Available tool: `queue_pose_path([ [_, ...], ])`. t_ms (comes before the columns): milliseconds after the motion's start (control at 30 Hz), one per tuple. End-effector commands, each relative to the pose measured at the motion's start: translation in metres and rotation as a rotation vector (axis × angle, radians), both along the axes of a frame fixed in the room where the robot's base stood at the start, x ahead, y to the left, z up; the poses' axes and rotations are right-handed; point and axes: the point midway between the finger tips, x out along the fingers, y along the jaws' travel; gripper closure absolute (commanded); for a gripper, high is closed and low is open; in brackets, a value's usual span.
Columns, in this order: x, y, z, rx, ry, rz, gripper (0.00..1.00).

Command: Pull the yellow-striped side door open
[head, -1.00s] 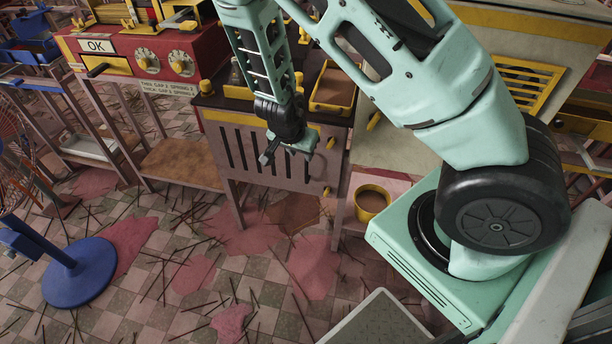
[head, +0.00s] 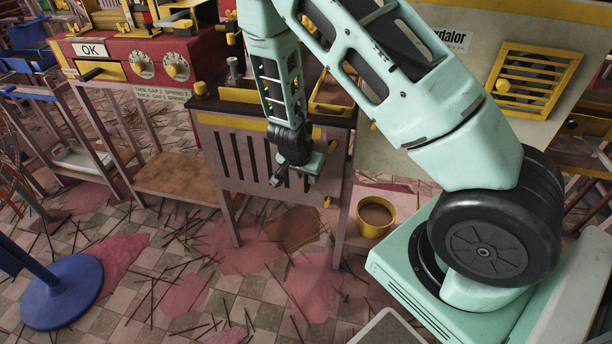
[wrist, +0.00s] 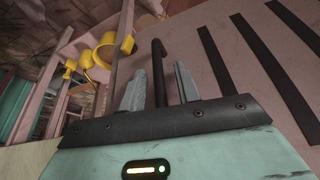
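The slotted pale panel (head: 240,165) with a yellow band along its top fits the yellow-striped side door. It stands upright on the front of the machine in the head view and looks closed. The panel with dark slots also fills the right of the wrist view (wrist: 222,30). My gripper (head: 292,178) is in front of the panel's right half. In the wrist view my gripper (wrist: 159,88) is open, and a thin black bar (wrist: 158,62), like a handle, stands between its fingers with gaps on both sides. I cannot tell how deep the bar sits.
A yellow bucket (head: 375,215) stands right of the panel. A yellow grille (head: 530,80) is on the pale cabinet to the right. A red control box (head: 140,65) and a blue round stand base (head: 62,292) are at left. Sticks and pink patches litter the floor.

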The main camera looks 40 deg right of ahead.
Motion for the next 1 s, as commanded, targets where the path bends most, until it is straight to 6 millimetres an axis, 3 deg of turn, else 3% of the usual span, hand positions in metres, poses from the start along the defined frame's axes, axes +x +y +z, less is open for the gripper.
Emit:
queue_pose_path([
  [67, 0.000, 0.000, 0.000, 0.000, 0.000, 0.000, 0.70],
  [167, 0.000, 0.000, 0.000, 0.000, 0.000, 0.000, 0.98],
  [200, 0.000, 0.000, 0.000, 0.000, 0.000, 0.000, 1.00],
  [633, -0.007, 0.012, 0.005, 0.001, 0.003, -0.038, 1.00],
  [1000, -0.032, 0.063, 0.011, 0.000, 0.007, -0.218, 1.00],
])
